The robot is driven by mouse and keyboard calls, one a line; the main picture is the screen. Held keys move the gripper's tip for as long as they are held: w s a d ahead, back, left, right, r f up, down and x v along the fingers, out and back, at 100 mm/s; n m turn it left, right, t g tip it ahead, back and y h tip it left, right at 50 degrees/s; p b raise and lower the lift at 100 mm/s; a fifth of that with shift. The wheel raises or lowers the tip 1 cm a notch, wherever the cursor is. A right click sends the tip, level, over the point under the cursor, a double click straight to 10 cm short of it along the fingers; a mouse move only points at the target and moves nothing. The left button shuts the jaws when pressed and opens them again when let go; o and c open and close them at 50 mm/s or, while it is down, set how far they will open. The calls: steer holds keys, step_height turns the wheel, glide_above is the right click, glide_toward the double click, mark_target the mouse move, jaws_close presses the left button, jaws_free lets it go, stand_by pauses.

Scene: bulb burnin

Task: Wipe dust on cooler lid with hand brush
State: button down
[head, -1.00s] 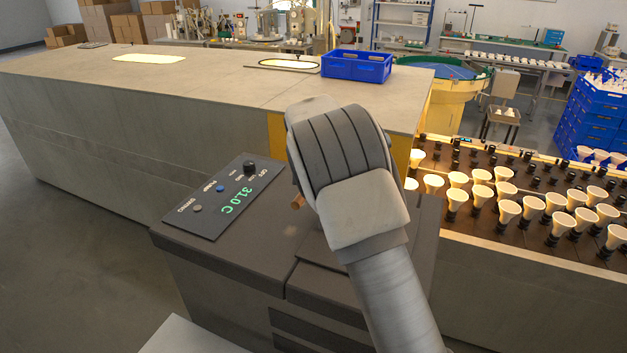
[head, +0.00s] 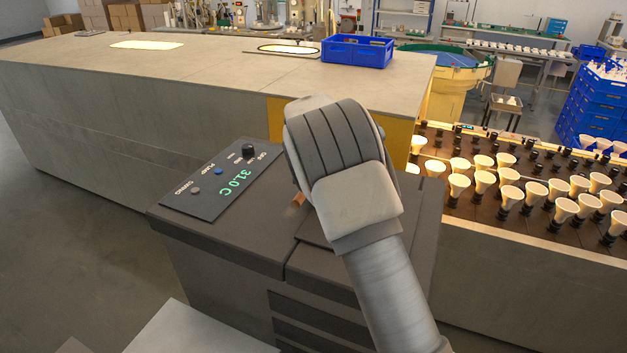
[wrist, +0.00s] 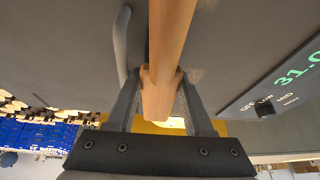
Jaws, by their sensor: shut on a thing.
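The cooler lid (head: 262,248) is the dark grey top of the cabinet in front of me; its surface also fills much of the wrist view (wrist: 60,50). My gripper (wrist: 158,92) is shut on the wooden handle of the hand brush (wrist: 170,40), low over the lid. In the head view my arm hides the gripper and most of the brush; only a small brown bit of the brush (head: 298,199) shows beside the arm. The bristles are not visible, so I cannot tell whether they touch the lid. No distinct dust patch shows clearly now.
A control panel (head: 220,185) with a green 31.0 C readout lies on the left of the cabinet top. A long counter (head: 200,75) with a blue crate (head: 357,52) stands behind. Rows of bulbs (head: 510,200) sit on racks to the right. Open floor lies left.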

steer(key=shift+f+b, duration=0.4)
steer(key=shift+f, duration=0.15)
steer(key=shift+a, duration=0.1)
